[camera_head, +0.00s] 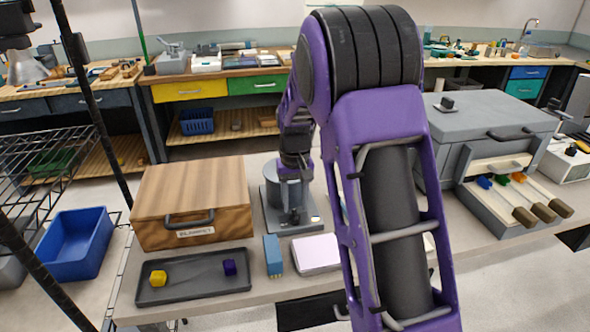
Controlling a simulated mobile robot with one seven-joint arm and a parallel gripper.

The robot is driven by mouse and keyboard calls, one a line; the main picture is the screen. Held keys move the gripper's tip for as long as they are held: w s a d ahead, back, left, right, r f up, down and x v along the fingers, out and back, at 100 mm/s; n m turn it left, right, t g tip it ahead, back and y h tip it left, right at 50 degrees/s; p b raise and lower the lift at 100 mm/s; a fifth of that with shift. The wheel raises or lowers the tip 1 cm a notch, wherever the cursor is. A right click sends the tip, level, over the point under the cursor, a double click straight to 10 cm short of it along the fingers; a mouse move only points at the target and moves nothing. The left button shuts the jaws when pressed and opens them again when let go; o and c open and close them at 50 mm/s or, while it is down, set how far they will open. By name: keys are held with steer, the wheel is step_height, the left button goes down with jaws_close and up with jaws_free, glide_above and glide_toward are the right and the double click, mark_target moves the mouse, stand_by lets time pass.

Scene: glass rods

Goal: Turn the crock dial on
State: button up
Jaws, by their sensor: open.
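The grey crock (272,190) stands on a square grey base (272,224) near the middle of the bench. A small dark dial (295,215) appears low on its front; its setting is too small to read. My gripper (297,166) is at the end of my purple arm, over the right side of the crock and above the dial in the picture. It is open, with nothing seen in it. Its fingers are small and dark here, and I cannot tell whether they touch the crock. My arm hides the area right of the crock.
A wooden box (192,188) with a handle stands left of the crock. A dark tray (195,290) with yellow and purple cubes lies in front of it. A blue block (273,256) and a pale pad (317,253) lie before the crock. A large grey case (490,125) stands at right.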

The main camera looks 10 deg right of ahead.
mark_target(295, 212)
step_height(295, 212, up, 16)
steer(key=p, duration=0.1)
steer(key=shift+f, duration=0.2)
